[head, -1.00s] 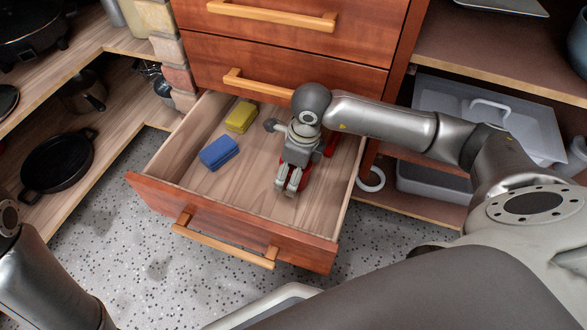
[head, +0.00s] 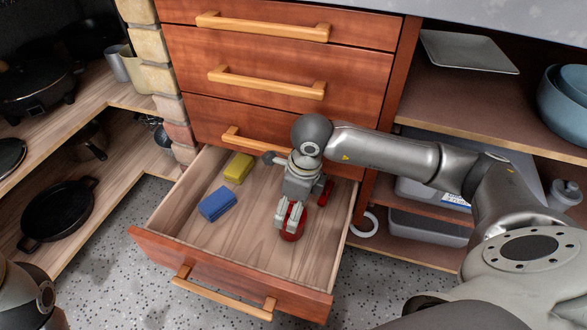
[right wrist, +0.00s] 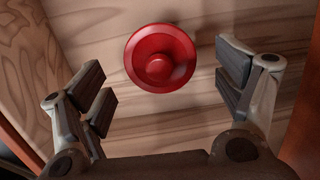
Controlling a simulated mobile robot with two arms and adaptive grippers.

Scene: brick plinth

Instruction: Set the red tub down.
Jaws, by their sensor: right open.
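The red tub (head: 292,232) is inside the open drawer, under the fingertips of my right gripper (head: 290,216), which partly hide it in the head view. In the right wrist view the red tub (right wrist: 161,58) is round with a central knob, seen from above against the wooden drawer floor. My right gripper (right wrist: 165,90) is open there, with a finger on each side of the tub and clear gaps between. My left gripper is out of view.
The drawer (head: 232,270) also holds a blue sponge (head: 217,204), a yellow sponge (head: 238,168) and a red item (head: 326,192) beside my right gripper. Bare drawer floor lies around the tub. Shelves with a black pan (head: 58,213) stand at the left.

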